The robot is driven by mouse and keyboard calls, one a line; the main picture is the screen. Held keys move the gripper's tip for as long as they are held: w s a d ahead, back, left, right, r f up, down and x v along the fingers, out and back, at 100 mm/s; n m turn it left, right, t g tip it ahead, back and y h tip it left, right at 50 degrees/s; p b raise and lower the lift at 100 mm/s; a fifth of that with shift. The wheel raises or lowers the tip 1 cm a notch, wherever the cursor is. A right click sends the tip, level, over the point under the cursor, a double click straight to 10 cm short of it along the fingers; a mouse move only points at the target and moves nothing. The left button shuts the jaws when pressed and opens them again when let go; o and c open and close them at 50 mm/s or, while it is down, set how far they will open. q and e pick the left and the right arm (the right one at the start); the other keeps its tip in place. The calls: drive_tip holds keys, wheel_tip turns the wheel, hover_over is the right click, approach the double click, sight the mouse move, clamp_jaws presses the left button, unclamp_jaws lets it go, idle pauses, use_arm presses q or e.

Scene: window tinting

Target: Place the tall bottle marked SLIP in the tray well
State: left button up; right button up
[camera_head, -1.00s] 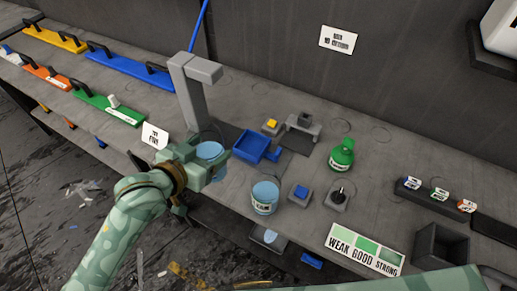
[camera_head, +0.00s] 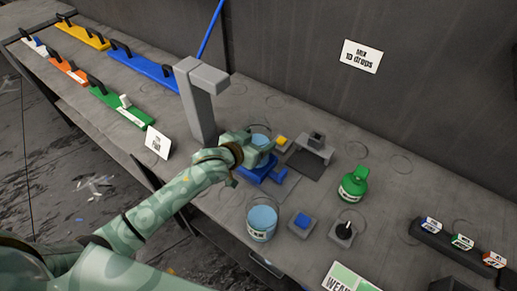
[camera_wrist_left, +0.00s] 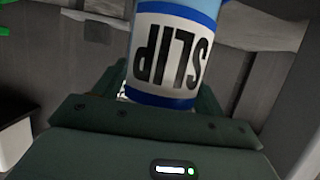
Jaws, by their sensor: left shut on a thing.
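The bottle marked SLIP (camera_wrist_left: 172,50) is light blue with a white label and dark blue bands. In the left wrist view its label reads upside down and it stands between my left gripper's jaws. In the head view its light blue top (camera_head: 260,140) shows at my left gripper (camera_head: 262,150), which is shut on it. The blue tray (camera_head: 256,175) lies on the bench just below the gripper, partly hidden by the gripper and arm. I cannot tell whether the bottle touches the tray. My right gripper is not in view.
A light blue tub (camera_head: 262,222) stands in front of the tray. A grey post (camera_head: 196,105) rises left of the gripper.

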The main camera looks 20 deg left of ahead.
use_arm(q)
wheel_tip(320, 180, down, 3)
drive_tip(key=shift+r+b, duration=0.1)
drive_tip(key=shift+b, duration=0.3)
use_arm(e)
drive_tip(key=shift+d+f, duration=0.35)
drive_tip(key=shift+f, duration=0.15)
use_arm(q)
drive_tip(key=shift+f, duration=0.2)
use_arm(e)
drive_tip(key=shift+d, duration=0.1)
use_arm(q)
drive_tip(key=o, duration=1)
drive_tip(key=shift+s, duration=0.1)
drive_tip(key=shift+o, duration=0.2)
drive_tip(key=shift+r, duration=0.1)
drive_tip(key=shift+s+a+r, duration=0.1)
drive_tip(key=shift+s+r, duration=0.1)
drive_tip(key=shift+s, duration=0.05)
drive_tip(key=p+v, duration=0.2)
drive_tip(key=v, duration=0.9)
drive_tip(key=shift+s+p, duration=0.15)
drive_tip(key=shift+p, duration=0.2)
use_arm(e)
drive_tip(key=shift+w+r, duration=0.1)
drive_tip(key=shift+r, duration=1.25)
use_arm(q)
drive_tip(key=shift+a+r, duration=0.1)
